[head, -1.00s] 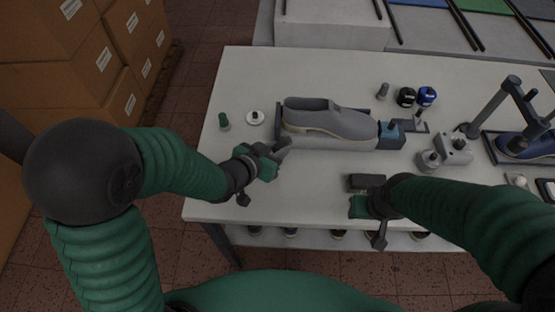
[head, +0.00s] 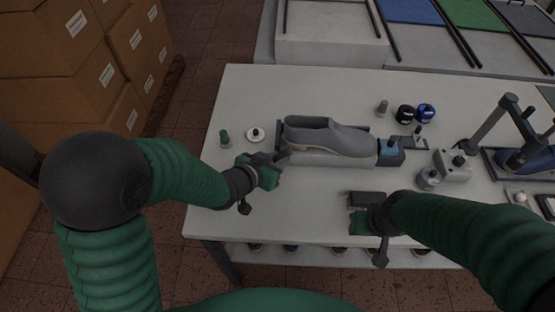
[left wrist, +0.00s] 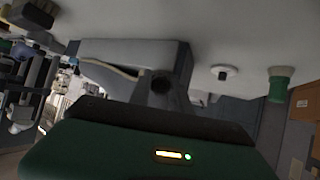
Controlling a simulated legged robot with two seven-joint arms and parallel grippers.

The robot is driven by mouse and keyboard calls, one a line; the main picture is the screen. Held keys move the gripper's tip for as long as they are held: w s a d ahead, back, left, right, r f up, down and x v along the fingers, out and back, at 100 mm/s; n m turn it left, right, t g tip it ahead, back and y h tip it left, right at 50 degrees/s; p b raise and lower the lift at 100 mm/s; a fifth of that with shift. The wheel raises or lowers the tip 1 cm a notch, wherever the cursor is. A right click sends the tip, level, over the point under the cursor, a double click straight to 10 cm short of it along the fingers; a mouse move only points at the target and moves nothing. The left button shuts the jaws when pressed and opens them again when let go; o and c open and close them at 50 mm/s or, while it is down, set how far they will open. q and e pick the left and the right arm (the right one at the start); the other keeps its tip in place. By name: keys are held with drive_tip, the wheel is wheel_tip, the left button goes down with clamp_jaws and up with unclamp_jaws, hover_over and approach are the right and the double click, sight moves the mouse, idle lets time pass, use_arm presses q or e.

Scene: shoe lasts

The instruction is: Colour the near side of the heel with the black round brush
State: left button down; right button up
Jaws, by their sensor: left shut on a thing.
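A grey shoe (head: 335,142) lies on a grey holder (head: 325,159) in the middle of the table, its opening and heel end at the left and its toe by a blue clamp (head: 389,147). My left gripper (head: 272,166) is shut on a slim grey tool, which seems to be the brush, and points it at the heel end. The left wrist view shows the tool's dark round end (left wrist: 161,83) in front of the shoe and holder. I cannot tell whether it touches the heel. My right gripper (head: 366,210) is low over the near table; its jaw opening is unclear.
A green-topped bottle (head: 225,138) and a white dish (head: 256,135) with a dark knob stand left of the shoe. A grey block with knobs (head: 453,165) is at right. The near left table is clear.

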use_arm(q)
drive_tip(key=shift+w, duration=0.45)
use_arm(e)
drive_tip(key=shift+r, duration=0.1)
